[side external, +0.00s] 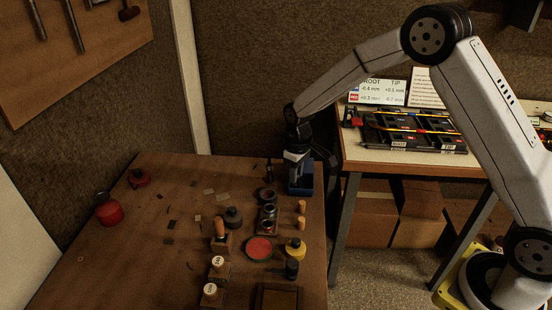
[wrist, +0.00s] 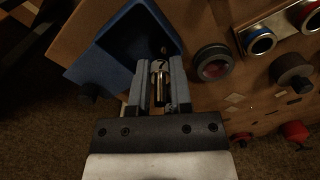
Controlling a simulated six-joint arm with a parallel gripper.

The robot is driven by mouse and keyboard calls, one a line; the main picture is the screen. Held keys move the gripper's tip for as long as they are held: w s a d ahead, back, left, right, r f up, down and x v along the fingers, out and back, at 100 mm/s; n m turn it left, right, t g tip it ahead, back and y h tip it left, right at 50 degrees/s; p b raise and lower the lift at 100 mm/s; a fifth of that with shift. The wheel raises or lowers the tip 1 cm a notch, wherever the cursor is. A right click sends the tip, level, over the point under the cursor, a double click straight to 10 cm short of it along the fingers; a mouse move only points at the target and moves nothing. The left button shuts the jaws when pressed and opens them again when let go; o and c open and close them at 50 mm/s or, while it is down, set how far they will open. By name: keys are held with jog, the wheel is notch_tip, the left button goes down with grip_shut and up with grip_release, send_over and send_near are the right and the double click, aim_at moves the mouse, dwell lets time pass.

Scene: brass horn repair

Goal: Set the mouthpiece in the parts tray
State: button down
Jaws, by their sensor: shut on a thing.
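The parts tray is a deep blue open box at the bench's far right corner in the side view (side external: 301,190). In the wrist view its blue wall (wrist: 84,68) and dark interior lie ahead of and around the left of my fingers. My gripper (wrist: 160,68) is shut on the mouthpiece (wrist: 159,88), a small shiny metal piece with a wider end, held between the two grey fingers. It appears over the tray's opening; I cannot tell whether it touches the tray floor. In the side view my gripper (side external: 298,164) points down at the tray, and the mouthpiece cannot be made out.
A dark round pot with a reddish inside (wrist: 213,67) stands close beside the tray. A metal holder with round cups (side external: 268,219), cork-coloured cylinders (side external: 302,214) and stamped blocks (side external: 218,265) crowd the bench's right side.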

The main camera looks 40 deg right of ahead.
jog(key=shift+f, duration=0.15)
jog(key=c, duration=0.5)
grip_release()
jog(key=shift+c, duration=0.2)
notch_tip(320, 180, up, 12)
jog(key=shift+r, duration=0.2)
dwell(0.4)
jog(key=s+f+m+t, duration=0.1)
jog(key=s+f, duration=0.2)
jog(key=s, duration=0.7)
jog(key=s+f+m+t, duration=0.1)
jog(key=s+f+m, duration=0.1)
jog(key=s, duration=0.9)
jog(key=shift+d+f+t, duration=0.3)
jog(key=shift+f, duration=0.15)
